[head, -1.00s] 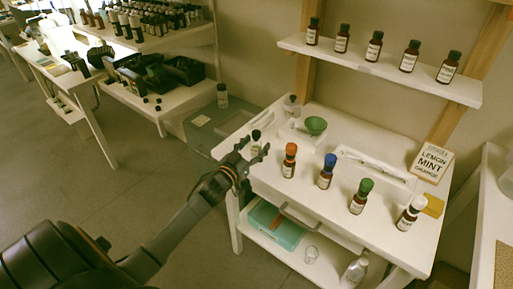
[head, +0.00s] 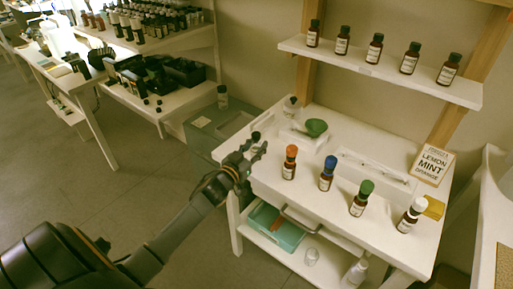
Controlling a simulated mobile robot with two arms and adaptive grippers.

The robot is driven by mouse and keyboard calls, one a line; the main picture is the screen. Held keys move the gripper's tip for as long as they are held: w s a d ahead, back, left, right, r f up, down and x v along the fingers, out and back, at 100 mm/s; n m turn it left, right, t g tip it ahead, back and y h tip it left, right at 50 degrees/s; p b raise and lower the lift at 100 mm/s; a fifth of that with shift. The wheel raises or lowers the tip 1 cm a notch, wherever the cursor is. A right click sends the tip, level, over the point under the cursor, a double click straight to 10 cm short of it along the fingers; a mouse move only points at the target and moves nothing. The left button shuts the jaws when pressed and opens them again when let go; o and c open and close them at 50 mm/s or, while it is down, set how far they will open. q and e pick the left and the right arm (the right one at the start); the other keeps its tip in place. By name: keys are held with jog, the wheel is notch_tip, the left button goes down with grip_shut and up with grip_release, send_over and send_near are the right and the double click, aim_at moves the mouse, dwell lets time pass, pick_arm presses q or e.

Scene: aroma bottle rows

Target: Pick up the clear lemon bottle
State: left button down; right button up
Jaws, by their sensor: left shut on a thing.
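My left gripper (head: 256,152) is at the left edge of the white table (head: 330,205). It is shut on a small bottle with a dark cap (head: 255,136), which pokes up just beyond the fingers. Most of that bottle is hidden by the fingers, so its label and clear body cannot be made out, nor whether it is off the table. To the right stand brown bottles with an orange cap (head: 290,163), a blue cap (head: 327,173), a green cap (head: 361,199) and a white cap (head: 411,215). My right gripper is not in view.
A small clear bottle (head: 291,107) and a green bowl (head: 316,128) stand at the back. A white tray (head: 375,172) lies behind the row. A sign (head: 432,164) reads lemon, mint, orange. Several brown bottles stand on the upper shelf (head: 380,72).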

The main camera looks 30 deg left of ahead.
aim_at(253, 140)
pick_arm(q)
jog(key=shift+r, duration=0.65)
notch_tip(253, 140, up, 2)
jog(key=shift+r, duration=0.1)
jog(key=s+a+r+p, duration=0.1)
jog(key=s+r, duration=0.8)
jog(key=s, duration=0.5)
jog(key=shift+r, duration=0.35)
